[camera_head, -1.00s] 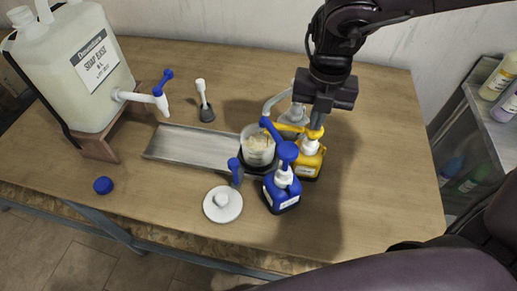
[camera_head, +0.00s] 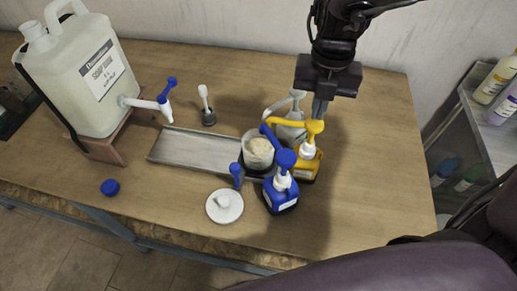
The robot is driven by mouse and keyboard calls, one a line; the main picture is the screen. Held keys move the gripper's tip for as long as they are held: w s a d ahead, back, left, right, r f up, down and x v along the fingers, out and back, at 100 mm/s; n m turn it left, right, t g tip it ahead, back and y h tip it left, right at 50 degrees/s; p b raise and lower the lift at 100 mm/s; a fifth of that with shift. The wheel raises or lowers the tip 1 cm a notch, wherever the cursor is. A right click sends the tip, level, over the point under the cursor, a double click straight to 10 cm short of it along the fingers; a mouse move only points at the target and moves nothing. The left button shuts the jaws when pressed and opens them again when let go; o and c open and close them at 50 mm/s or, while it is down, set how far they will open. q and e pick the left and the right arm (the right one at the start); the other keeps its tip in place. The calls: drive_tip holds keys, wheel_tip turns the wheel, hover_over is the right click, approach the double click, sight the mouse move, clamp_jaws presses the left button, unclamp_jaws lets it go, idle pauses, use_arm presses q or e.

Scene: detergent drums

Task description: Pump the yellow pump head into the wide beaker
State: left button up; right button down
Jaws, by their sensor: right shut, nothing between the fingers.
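The yellow pump head (camera_head: 314,127) sits on a yellow bottle (camera_head: 305,167) right of the middle, and its spout reaches left. The wide beaker (camera_head: 258,152) is clear, holds something pale, and stands just left of the yellow and blue bottles. My right gripper (camera_head: 319,110) comes from above and is shut and empty. Its tips show at or just above the yellow pump head; I cannot tell whether they touch it. My left gripper is not in view.
A blue pump bottle (camera_head: 281,192) stands in front, with a grey-headed pump (camera_head: 294,112) behind. A metal tray (camera_head: 190,149), a white lid (camera_head: 224,205), a blue cap (camera_head: 110,188) and a large soap canister (camera_head: 80,75) lie to the left. The table's right side is clear.

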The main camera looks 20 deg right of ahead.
sight(315, 123)
drive_tip(key=shift+f, duration=0.1)
drive_tip(key=shift+f+b, duration=2.75)
drive_tip(key=shift+f, duration=0.2)
drive_tip(key=shift+r+p, duration=2.05)
drive_tip(key=shift+r, duration=0.95)
wheel_tip(315, 123, up, 6)
drive_tip(key=p, duration=0.4)
